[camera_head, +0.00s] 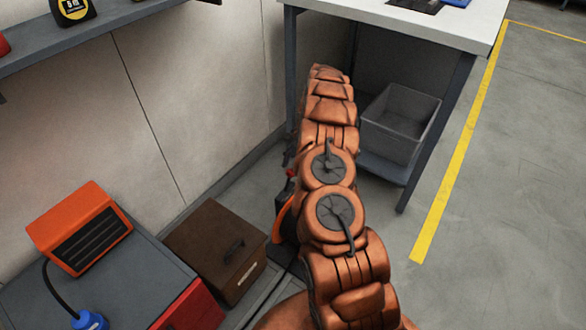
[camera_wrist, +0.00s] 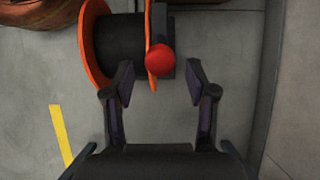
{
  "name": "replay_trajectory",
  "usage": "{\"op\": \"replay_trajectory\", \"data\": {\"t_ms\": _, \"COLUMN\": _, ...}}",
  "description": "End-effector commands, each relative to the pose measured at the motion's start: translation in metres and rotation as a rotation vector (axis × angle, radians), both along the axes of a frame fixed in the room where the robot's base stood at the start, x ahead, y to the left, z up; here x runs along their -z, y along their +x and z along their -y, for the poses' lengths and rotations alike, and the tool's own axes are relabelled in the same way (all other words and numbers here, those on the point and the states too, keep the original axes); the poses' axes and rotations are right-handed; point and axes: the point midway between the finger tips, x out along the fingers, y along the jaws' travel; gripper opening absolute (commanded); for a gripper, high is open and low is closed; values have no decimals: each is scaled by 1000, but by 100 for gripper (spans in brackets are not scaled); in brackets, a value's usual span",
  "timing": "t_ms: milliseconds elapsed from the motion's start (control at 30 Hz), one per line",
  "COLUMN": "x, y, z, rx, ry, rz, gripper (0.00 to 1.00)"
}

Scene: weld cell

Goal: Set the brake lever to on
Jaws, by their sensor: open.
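A reel with orange flanges (camera_wrist: 96,45) and a dark drum (camera_wrist: 124,45) shows at the top of the wrist view. A round red knob (camera_wrist: 160,59), which looks like the end of the brake lever, sits at the reel's right flange. The lever's shaft is not clearly visible, and I cannot tell its setting. My gripper (camera_wrist: 159,70) is open, with one finger on each side of the knob and a visible gap to each. In the head view, the reel's orange edge (camera_head: 284,220) shows left of my arm, which hides the rest and the gripper.
A brown box (camera_head: 213,245) and a grey-topped cabinet (camera_head: 130,285) with an orange unit (camera_head: 80,228) stand at left. A white-topped table (camera_head: 400,22) with a grey bin (camera_head: 402,122) below stands behind my arm. The floor at right is clear beyond a yellow line (camera_head: 455,150).

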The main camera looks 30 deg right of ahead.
Motion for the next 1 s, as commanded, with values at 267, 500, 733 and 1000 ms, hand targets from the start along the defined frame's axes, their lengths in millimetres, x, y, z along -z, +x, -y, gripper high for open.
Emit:
{"op": "replay_trajectory", "data": {"t_ms": 267, "x": -35, "y": 9, "z": 19, "rx": 1, "ry": -4, "rz": 4, "gripper": 57}}
{"op": "replay_trajectory", "data": {"t_ms": 500, "x": -59, "y": 13, "z": 32, "rx": 2, "ry": -3, "rz": 1, "gripper": 57}}
{"op": "replay_trajectory", "data": {"t_ms": 733, "x": -79, "y": 17, "z": 43, "rx": 2, "ry": -4, "rz": 1, "gripper": 57}}
{"op": "replay_trajectory", "data": {"t_ms": 1000, "x": -91, "y": 20, "z": 48, "rx": 2, "ry": -4, "rz": 3, "gripper": 57}}
